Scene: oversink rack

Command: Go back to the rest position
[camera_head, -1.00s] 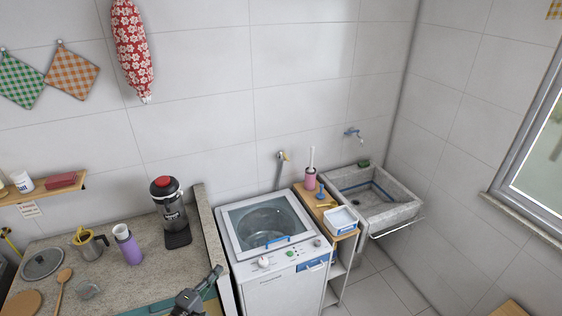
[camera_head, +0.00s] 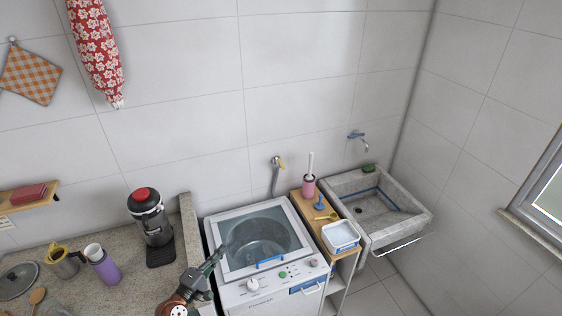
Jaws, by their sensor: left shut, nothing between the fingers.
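My left gripper (camera_head: 217,257) is shut and empty. It is at the bottom of the head view, over the front left corner of the white washing machine (camera_head: 240,294), pointing up and right toward its glass lid. I cannot tell whether it touches the machine. My right gripper is not in view.
A granite counter (camera_head: 128,290) at left holds a black and red coffee maker (camera_head: 152,222), a purple cup (camera_head: 104,268) and a metal jug (camera_head: 62,262). Right of the machine stand a narrow shelf with a white tray (camera_head: 341,236) and a stone sink (camera_head: 412,222).

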